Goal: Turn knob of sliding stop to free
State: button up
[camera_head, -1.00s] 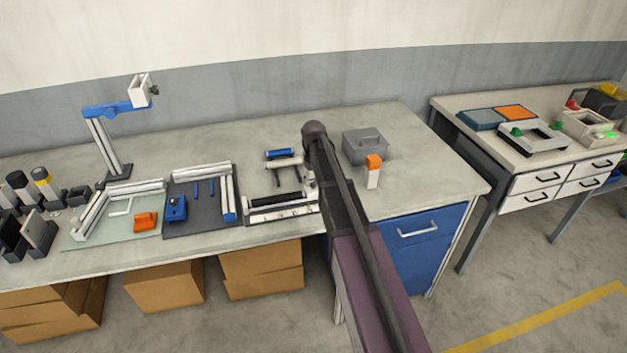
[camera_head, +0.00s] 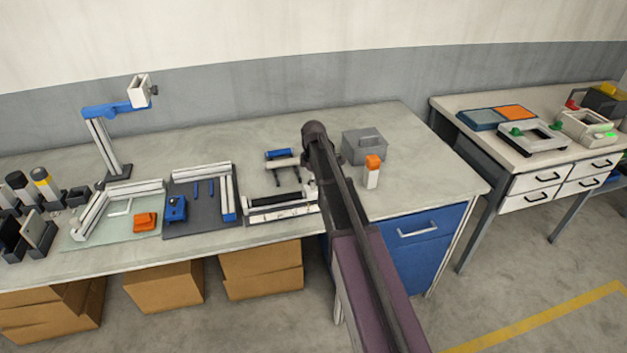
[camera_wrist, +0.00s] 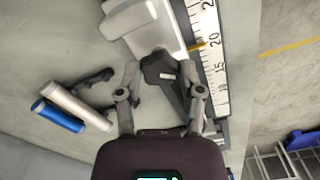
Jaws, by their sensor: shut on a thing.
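My gripper (camera_wrist: 165,80) is seen in the wrist view with one finger on each side of a black knob (camera_wrist: 160,70), shut on it. The knob has a small pale bar on top. It sits beside a white ruler (camera_wrist: 211,50) with black numbers, next to a pale grey-white block (camera_wrist: 142,25). A small orange mark (camera_wrist: 196,47) lies by the scale. I cannot read the knob's setting. In the head view, the ruled fixture (camera_head: 282,211) lies on the bench; my arm hides the knob and most of my gripper.
A blue roller (camera_wrist: 57,116) and a pale roller (camera_wrist: 78,106) lie left of my gripper. A grey box (camera_head: 364,147) and an orange-topped white bottle (camera_head: 372,172) stand right of my arm. A dark mat with a blue block (camera_head: 175,208) lies left of the fixture.

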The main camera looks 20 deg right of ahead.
jog(key=n, duration=0.6)
jog(key=shift+n, duration=0.3)
dwell(0.4)
jog(key=o, duration=1.2)
jog(key=shift+c, duration=0.2)
jog(key=shift+m, duration=0.4)
